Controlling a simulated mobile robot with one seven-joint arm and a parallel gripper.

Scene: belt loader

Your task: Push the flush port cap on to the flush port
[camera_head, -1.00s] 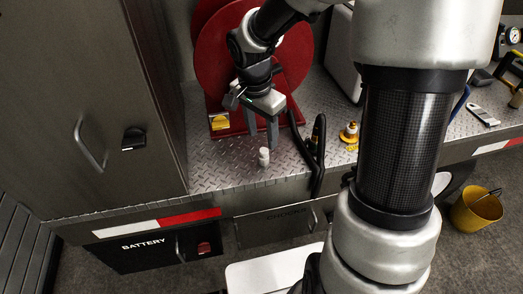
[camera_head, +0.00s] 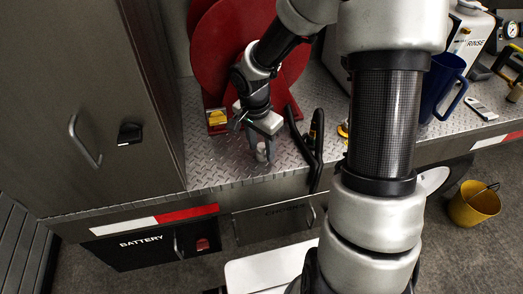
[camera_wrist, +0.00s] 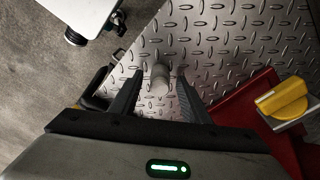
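A small whitish cylinder (camera_head: 261,153), which I take to be the flush port cap, stands on the metal tread-plate deck near its front edge. It also shows in the wrist view (camera_wrist: 160,80). My gripper (camera_head: 262,147) is lowered over it, fingers pointing down. In the wrist view my gripper (camera_wrist: 160,85) has one finger on each side of the cylinder, with visible gaps, so it appears open and not clamped. I cannot make out the flush port in either view.
A red hose reel (camera_head: 232,50) stands behind, with a yellow part (camera_head: 216,118) at its base. Black handles (camera_head: 312,145) rise close to the right of my gripper. A grey cabinet (camera_head: 90,90) bounds the left. A blue jug (camera_head: 440,85) stands farther right.

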